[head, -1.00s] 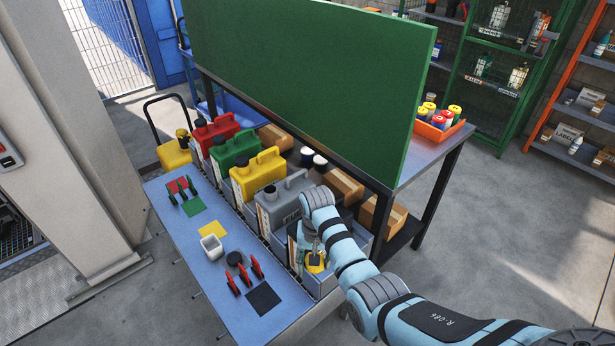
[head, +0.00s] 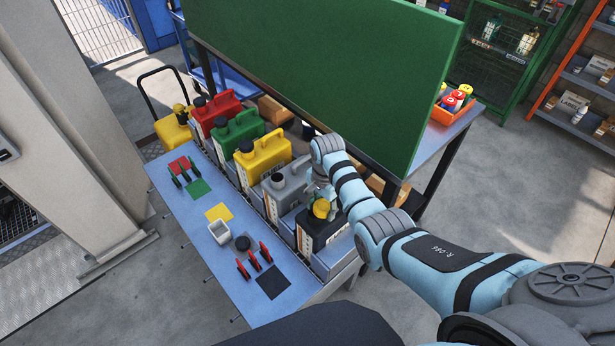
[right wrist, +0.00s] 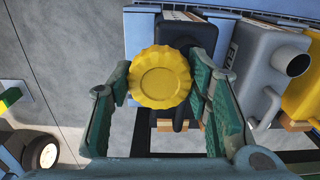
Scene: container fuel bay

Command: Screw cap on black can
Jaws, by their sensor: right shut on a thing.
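The black can (head: 316,230), with a white label, stands at the near right end of the row of cans behind the blue bench. My right gripper (head: 320,203) is shut on a yellow cap (head: 321,209) over this can. In the right wrist view, the cap (right wrist: 159,77) sits face-on between the two fingers of the right gripper (right wrist: 160,85), and part of the black can (right wrist: 175,38) shows beneath it. The can's neck is hidden, so I cannot tell whether the cap touches it. My left gripper is not in view.
An uncapped grey can (head: 287,189) stands beside the black one, with capped yellow (head: 263,157), green (head: 236,132) and red (head: 217,112) cans further along. A green panel (head: 330,80) rises behind.

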